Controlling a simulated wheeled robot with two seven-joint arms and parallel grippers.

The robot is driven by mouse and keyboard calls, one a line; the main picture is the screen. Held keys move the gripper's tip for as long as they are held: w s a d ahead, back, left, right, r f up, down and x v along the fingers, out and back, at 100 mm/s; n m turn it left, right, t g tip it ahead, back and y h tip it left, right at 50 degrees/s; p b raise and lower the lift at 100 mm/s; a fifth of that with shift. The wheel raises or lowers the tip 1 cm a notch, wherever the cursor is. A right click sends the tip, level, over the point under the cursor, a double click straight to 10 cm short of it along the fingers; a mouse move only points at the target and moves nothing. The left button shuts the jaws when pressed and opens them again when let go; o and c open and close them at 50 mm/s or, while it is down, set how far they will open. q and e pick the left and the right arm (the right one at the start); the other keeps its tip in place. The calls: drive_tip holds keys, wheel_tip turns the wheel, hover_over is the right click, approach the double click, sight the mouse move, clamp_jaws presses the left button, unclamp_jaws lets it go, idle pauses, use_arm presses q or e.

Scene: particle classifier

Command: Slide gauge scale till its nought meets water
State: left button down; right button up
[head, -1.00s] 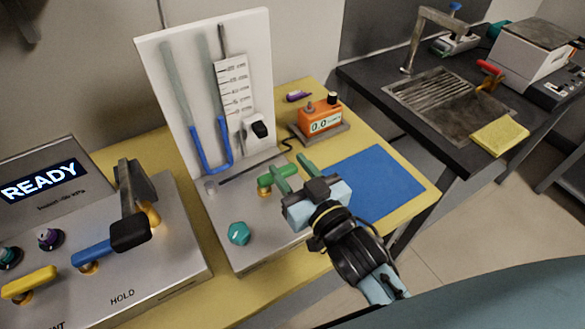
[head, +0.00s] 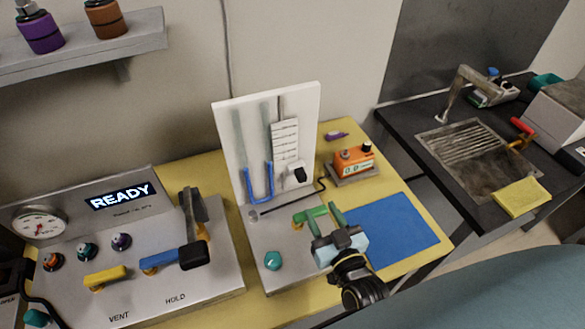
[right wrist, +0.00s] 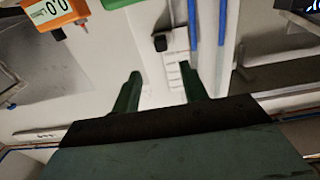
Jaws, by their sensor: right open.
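The gauge board (head: 309,110) stands upright on a grey base and carries a U-shaped tube with blue water (head: 260,198) in its lower part. The white gauge scale (head: 285,140) sits right of the tube's right limb, with a black knob (head: 300,175) on a white block at its lower end; its numbers are too small to read. In the right wrist view the scale (right wrist: 172,75) and knob (right wrist: 160,43) show beyond the fingers. My right gripper (head: 326,218) is open and empty, in front of the board and below the knob. My left gripper is out of view.
A green-handled valve (head: 308,214) is close by my right gripper, and a teal knob (head: 272,260) is on the base. An orange meter (head: 352,158) and blue mat (head: 395,230) lie right. A READY console (head: 150,265) stands left; a shelf (head: 80,58) hangs above it.

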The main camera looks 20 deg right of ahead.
sight(304, 180)
drive_tip(key=w, duration=1.2)
drive_tip(key=shift+w+d, duration=0.3)
drive_tip(key=shift+w, duration=0.1)
clamp_jaws()
